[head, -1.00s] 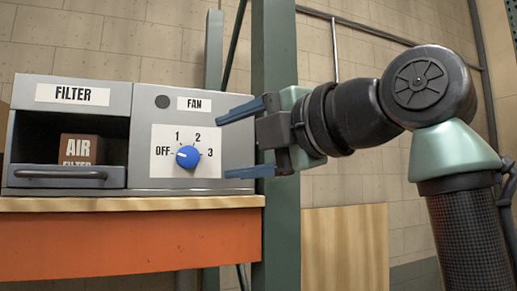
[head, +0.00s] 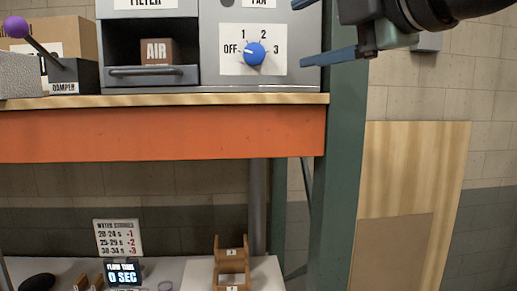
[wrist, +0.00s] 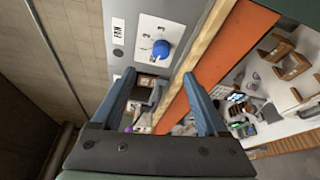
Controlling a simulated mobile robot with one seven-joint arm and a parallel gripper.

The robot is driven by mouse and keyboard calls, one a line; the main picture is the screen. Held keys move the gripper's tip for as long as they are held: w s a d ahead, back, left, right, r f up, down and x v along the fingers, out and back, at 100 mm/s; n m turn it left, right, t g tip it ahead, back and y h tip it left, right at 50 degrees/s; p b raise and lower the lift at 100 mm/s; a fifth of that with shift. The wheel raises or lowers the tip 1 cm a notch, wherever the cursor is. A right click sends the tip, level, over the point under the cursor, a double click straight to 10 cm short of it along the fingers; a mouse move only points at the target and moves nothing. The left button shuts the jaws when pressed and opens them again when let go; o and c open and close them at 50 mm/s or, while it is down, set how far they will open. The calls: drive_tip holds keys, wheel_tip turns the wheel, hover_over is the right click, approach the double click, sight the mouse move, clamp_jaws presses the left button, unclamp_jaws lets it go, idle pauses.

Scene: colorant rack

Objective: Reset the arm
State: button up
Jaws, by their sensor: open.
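My gripper (wrist: 165,104) is open and empty, its two blue fingers spread wide in the wrist view. In the head view it is at the upper right, partly cut off by the top edge, with the lower blue finger (head: 328,57) just right of the fan panel. The blue fan knob (head: 255,54) sits on a white dial marked OFF, 1, 2 and 3; its pointer is toward OFF. The knob also shows in the wrist view (wrist: 161,49), beyond the fingers and not touched by them.
An orange shelf beam (head: 160,135) and a green post (head: 345,150) stand close by my arm. A damper lever (head: 40,44) is at the left. An open filter drawer (head: 153,75) holds an air filter box (head: 160,51). Below are a timer (head: 123,273) and a wooden rack (head: 231,262).

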drive_tip(key=a+f+m+t+h+b, duration=0.1)
drive_tip(key=a+f+m+t+b, duration=0.6)
drive_tip(key=f+m, duration=0.5)
drive_tip(key=s+a+f+m+t+h+b, duration=0.1)
drive_tip(key=s+f+m+t+h+b, duration=0.1)
drive_tip(key=s+m, duration=0.4)
drive_tip(key=s+a+f+m+t+h+b, duration=0.1)
drive_tip(key=s+f+m+t+h+b, duration=0.1)
drive_tip(key=s+m, duration=0.4)
wheel_tip(320, 180, down, 3)
drive_tip(key=shift+s+r+m+t+h+b, duration=0.1)
drive_tip(key=shift+s+m+t+h+b, duration=0.2)
drive_tip(key=shift+s+h+b, duration=0.55)
drive_tip(key=shift+s, duration=0.1)
